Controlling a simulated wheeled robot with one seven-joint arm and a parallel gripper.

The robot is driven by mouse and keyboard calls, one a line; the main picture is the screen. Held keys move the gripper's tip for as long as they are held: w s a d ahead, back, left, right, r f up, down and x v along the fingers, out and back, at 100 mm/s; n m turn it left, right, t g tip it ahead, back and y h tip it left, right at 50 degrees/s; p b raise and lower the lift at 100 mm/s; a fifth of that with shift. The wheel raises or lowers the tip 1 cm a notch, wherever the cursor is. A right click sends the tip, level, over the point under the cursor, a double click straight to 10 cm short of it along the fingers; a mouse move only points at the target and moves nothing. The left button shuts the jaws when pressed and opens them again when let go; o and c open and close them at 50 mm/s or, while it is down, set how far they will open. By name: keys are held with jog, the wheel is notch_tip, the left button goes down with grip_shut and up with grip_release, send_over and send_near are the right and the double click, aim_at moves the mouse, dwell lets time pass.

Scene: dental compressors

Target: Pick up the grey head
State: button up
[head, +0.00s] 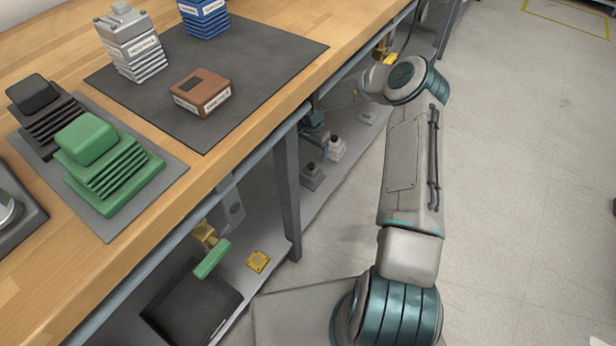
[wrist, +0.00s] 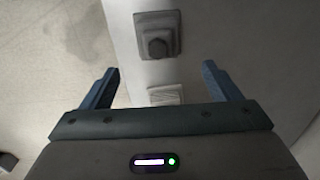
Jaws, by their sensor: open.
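Beyond the fingertips, a grey square piece with a dark raised knob (wrist: 157,40) sits on a pale surface. A lighter ribbed piece (wrist: 165,94) shows lower between the fingers, partly hidden by the gripper body. In the head view a silver-grey ribbed head (head: 131,42) stands upright on the dark mat on the bench. Small grey pieces (head: 313,176) sit on the shelf below. I cannot tell which is the one meant. My gripper is hidden in the head view.
The wooden bench (head: 250,110) holds a green ribbed head (head: 100,160), a black one (head: 40,100), a brown block (head: 201,92) and a blue one (head: 204,14). The floor at right is clear.

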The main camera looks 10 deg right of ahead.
aim_at(311, 165)
notch_tip(311, 165, down, 8)
jog(key=b, duration=0.3)
jog(key=f+b, duration=0.3)
jog(key=f, duration=0.2)
jog(key=shift+s, duration=0.2)
jog(key=shift+r, duration=0.15)
jog(key=c, duration=1.5)
jog(key=shift+r, duration=0.1)
jog(key=shift+r+p, duration=0.3)
jog(key=shift+r, duration=0.2)
notch_tip(311, 165, up, 3)
jog(key=shift+r+p, duration=0.2)
jog(key=shift+p, duration=0.85)
jog(key=shift+s+d+r+p, duration=0.9)
jog(key=shift+d+r, duration=0.15)
jog(key=shift+d, duration=0.65)
jog(key=shift+s+d+r+p, duration=0.9)
jog(key=shift+d+r, duration=0.15)
jog(key=shift+d, duration=0.7)
jog(key=shift+s+d+r+p, duration=0.9)
jog(key=shift+d+r, duration=0.15)
jog(key=shift+d, duration=0.65)
